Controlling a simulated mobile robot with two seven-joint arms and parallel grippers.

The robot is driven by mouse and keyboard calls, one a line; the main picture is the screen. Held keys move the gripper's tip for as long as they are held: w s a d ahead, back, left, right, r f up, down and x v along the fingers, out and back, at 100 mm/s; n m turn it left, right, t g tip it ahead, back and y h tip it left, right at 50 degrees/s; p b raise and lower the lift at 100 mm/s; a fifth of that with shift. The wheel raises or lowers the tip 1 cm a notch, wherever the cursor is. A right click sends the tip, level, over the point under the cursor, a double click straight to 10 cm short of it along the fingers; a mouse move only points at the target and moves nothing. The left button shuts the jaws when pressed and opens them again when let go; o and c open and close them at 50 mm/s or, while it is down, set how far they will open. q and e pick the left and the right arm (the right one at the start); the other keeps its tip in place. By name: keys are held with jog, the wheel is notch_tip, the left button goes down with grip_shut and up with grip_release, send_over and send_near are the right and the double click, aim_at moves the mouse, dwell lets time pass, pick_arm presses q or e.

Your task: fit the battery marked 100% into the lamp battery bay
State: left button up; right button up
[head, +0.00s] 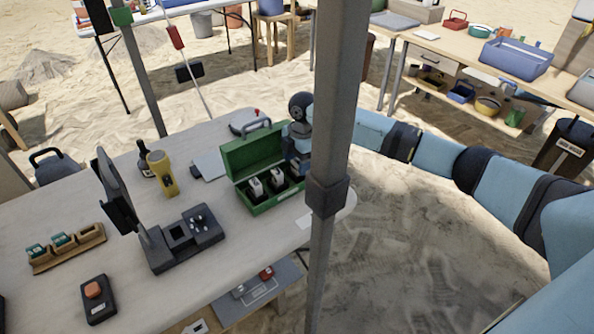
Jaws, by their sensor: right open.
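A green open case (272,202) stands near the table's far right edge, lid up, with white-and-dark blocks (256,189) inside that look like batteries. Their charge marks are too small to read. A dark lamp-like device (120,200) with a tilted panel stands left of the case. Its base has a square recess (178,234), which may be the battery bay. My right gripper (296,168) is open, pointing down at the case's right end. The pole partly hides my right arm, and I cannot tell whether the fingers touch anything. My left gripper is not in view.
A grey pole (335,120) stands in front of the table's right end. A wooden tray (70,257) with teal-topped pieces, a box with an orange button (98,300), a yellow torch (161,174) and a dark bottle (144,160) share the table (40,205). Its front middle is clear.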

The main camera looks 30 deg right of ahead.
jog(key=shift+f, duration=0.45)
jog(key=c, duration=1)
